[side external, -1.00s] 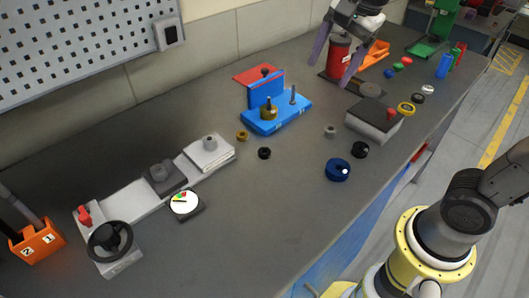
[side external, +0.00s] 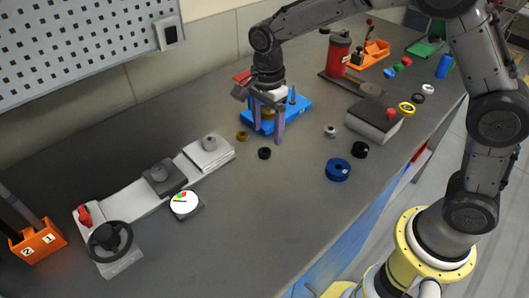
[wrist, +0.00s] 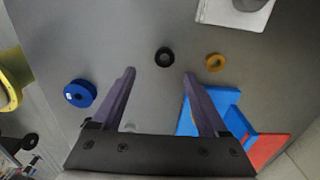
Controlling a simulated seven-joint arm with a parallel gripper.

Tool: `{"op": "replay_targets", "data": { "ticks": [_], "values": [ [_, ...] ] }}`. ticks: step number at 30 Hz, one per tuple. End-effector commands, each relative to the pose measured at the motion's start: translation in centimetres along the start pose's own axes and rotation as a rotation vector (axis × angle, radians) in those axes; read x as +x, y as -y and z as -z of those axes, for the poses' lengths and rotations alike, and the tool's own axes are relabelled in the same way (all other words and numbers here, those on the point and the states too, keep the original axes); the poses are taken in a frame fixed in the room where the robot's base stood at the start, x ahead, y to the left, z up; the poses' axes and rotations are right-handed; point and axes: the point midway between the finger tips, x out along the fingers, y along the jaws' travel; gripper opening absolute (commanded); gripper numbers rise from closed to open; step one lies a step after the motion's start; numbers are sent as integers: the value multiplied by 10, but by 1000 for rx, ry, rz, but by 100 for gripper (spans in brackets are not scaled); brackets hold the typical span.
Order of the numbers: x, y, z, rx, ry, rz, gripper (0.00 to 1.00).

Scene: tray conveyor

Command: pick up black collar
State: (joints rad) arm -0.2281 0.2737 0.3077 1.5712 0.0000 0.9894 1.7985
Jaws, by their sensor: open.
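The black collar (side external: 264,153) is a small dark ring lying flat on the grey bench, in front of the blue fixture in the side view. In the wrist view the black collar (wrist: 165,57) lies just beyond the fingertips, roughly between their lines. My gripper (side external: 268,129) points down above the bench beside the blue fixture, its purple fingers apart. In the wrist view my gripper (wrist: 159,73) is open with nothing between its fingers. It is apart from the collar.
A brass collar (side external: 242,136) lies near the black one. The blue fixture (side external: 301,107) stands close to my fingers. A blue knob (side external: 338,170), a grey ring (side external: 330,131) and another black ring (side external: 360,149) lie to the right.

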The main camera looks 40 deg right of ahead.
Motion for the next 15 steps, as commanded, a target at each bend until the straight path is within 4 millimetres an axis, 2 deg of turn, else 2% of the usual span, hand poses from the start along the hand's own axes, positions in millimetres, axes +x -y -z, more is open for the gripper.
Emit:
{"op": "replay_targets", "data": {
  "ticks": [1,8,15],
  "values": [
    [7,0,0,0,-1,-3,77],
    [21,1,0,0,0,-1,77],
    [55,7,-2,0,-1,-4,77]
  ]
}}
